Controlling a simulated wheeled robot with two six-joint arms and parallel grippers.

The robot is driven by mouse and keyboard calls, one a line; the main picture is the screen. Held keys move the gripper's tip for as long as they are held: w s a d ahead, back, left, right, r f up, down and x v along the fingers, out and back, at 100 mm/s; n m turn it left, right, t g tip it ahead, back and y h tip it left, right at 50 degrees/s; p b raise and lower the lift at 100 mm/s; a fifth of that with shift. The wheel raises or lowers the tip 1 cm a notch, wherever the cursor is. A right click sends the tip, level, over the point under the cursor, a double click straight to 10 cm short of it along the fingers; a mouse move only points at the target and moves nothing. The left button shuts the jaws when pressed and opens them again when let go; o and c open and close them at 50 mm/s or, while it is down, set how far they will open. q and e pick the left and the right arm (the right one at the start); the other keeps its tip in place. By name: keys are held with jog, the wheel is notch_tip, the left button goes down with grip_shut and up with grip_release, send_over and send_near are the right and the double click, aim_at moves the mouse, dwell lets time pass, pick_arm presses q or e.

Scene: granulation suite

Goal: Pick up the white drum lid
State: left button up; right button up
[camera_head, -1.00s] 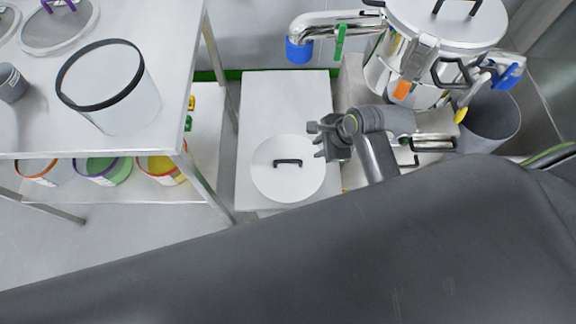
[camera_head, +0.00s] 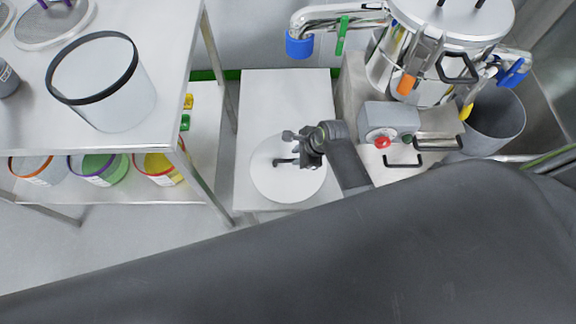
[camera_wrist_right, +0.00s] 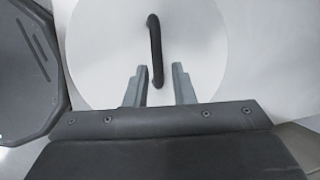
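The white drum lid (camera_head: 289,187) is a round flat disc lying on a white stand (camera_head: 285,95) in the middle of the head view. Its black bar handle (camera_wrist_right: 154,50) runs lengthwise in the right wrist view, and the lid (camera_wrist_right: 205,40) fills the centre there. My right gripper (camera_wrist_right: 157,70) is open, with the near end of the handle between its two grey fingers. In the head view the right gripper (camera_head: 292,149) is over the lid's upper right part and covers some of the handle. I cannot tell whether the fingers touch the handle. My left gripper is not in view.
A steel table with an open white drum (camera_head: 105,90) stands at left, with coloured-rim tubs below. A steel vessel (camera_head: 440,60), a control box with a red button (camera_head: 382,141) and a grey bin (camera_head: 493,122) are at right.

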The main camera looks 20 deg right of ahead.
aim_at(292, 160)
jog(key=b+x, duration=0.1)
jog(key=x, duration=0.4)
jog(key=shift+s+f, duration=0.1)
jog(key=shift+s, duration=0.1)
grip_shut()
